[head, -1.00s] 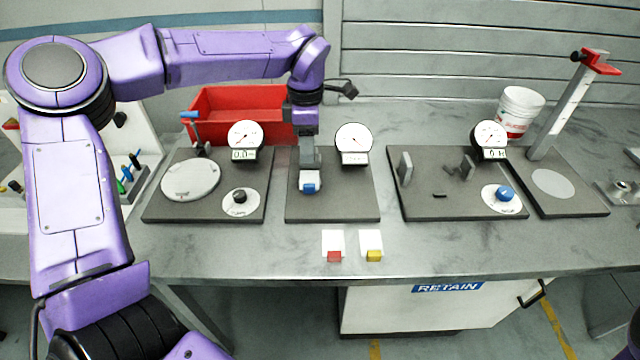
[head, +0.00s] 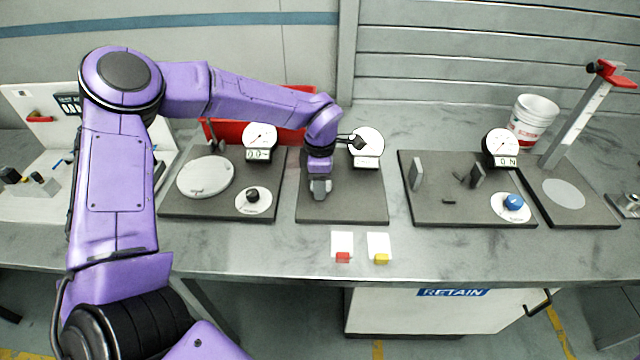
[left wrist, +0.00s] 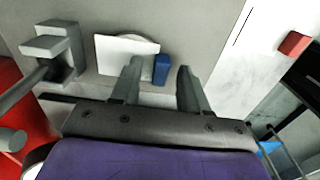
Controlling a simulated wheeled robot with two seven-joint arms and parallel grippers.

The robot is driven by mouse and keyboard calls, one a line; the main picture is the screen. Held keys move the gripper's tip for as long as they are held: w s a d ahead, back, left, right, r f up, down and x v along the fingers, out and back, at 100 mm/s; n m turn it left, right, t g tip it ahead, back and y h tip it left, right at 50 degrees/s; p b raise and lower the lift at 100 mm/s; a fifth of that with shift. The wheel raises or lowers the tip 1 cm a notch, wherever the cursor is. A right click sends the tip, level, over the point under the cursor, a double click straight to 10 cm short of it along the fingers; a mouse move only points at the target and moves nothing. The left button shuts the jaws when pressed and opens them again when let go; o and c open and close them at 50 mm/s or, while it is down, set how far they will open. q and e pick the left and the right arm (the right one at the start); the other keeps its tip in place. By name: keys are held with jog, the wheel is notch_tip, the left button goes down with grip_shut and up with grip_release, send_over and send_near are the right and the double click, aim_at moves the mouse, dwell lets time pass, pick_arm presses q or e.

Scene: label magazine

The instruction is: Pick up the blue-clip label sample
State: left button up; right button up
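The blue-clip label sample shows in the left wrist view as a white label (left wrist: 112,52) with a blue clip (left wrist: 161,69) at its right end. My left gripper (left wrist: 160,85) is open there; the clip lies between the two fingers in the picture, nearer the left one, which overlaps the label's lower edge. A gap shows between the clip and the right finger. I cannot tell whether a finger touches it. In the head view my left gripper (head: 320,188) is over the middle dark plate (head: 350,207) and hides the sample. My right gripper is not in view.
A red-clip label (head: 342,246) and a yellow-clip label (head: 379,247) lie at the bench's front. Dial gauges stand behind the plates, one (head: 367,142) close to my left wrist. A red bin (head: 222,131) is behind my arm.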

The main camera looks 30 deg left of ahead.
pick_arm(q)
jog(key=shift+r, duration=0.1)
grip_shut()
jog(key=shift+r, duration=0.1)
